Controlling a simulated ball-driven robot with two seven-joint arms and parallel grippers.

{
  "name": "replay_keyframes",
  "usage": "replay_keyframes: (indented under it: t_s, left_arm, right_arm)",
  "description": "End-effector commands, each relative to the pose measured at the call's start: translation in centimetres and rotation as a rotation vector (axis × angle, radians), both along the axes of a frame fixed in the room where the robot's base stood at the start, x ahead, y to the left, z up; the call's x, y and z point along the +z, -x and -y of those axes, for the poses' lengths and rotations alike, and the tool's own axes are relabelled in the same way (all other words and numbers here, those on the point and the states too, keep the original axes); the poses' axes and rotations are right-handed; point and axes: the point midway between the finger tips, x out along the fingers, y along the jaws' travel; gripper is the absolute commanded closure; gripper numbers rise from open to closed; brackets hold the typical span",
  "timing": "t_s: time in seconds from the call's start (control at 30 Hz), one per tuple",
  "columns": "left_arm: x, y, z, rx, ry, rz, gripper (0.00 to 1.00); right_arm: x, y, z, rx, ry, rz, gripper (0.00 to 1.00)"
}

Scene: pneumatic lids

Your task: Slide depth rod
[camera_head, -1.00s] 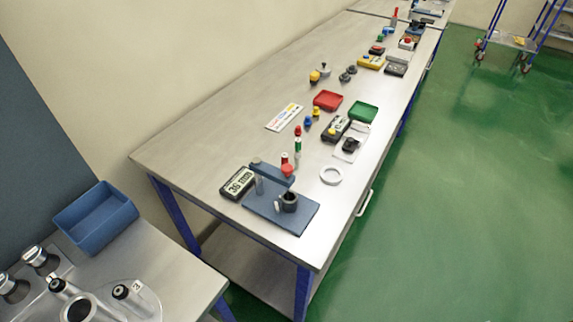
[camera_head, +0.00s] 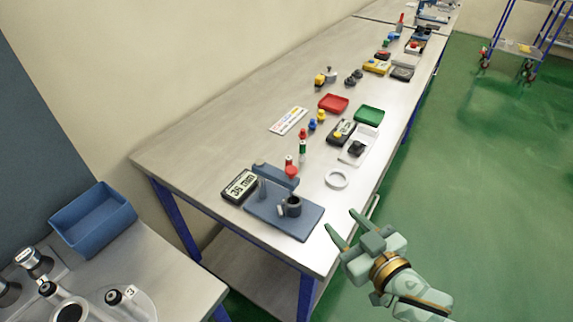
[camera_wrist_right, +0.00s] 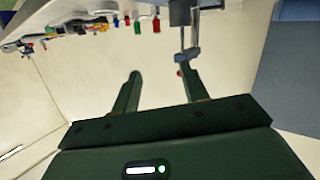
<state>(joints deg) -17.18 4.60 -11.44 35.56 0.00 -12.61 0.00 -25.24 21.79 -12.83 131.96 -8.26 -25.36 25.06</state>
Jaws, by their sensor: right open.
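The depth-gauge stand has a blue base plate (camera_head: 309,222) with a dark cup (camera_head: 291,206) on it and a blue arm (camera_head: 275,176) above. A red knob (camera_head: 291,171) shows at the arm's end, and a pale upright rod (camera_head: 262,188) stands below the arm. I cannot tell which part is the depth rod. A digital readout (camera_head: 240,186) lies to its left. My right gripper (camera_head: 345,224) is open and empty, right of the stand beyond the table's front edge. In the right wrist view its fingers (camera_wrist_right: 160,82) are apart, with part of a stand (camera_wrist_right: 181,14) above them. My left gripper is not in view.
A white ring (camera_head: 337,180) lies right of the stand. A blue bin (camera_head: 92,218) stands on the other table at left. The table between stand and wall is clear.

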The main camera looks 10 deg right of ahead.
Motion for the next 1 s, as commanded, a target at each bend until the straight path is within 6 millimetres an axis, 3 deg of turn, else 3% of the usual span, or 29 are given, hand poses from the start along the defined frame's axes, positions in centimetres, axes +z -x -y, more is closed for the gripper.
replay_keyframes:
  t_s: [0.13, 0.37, 0.8, 1.0]
  left_arm:
    - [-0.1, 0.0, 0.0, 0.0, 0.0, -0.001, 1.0]
    - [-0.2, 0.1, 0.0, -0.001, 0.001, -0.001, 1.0]
    - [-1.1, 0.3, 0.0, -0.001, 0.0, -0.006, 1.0]
    - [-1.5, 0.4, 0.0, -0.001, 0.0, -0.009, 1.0]
  right_arm:
    - [3.6, 0.1, -2.0, 0.104, -0.159, 0.114, 0.56]
    - [4.7, -1.5, -3.2, 0.136, -0.209, 0.146, 0.56]
    - [4.6, -11.3, -7.3, 0.135, -0.205, 0.144, 0.56]
    - [4.5, -14.0, -8.4, 0.133, -0.205, 0.141, 0.56]
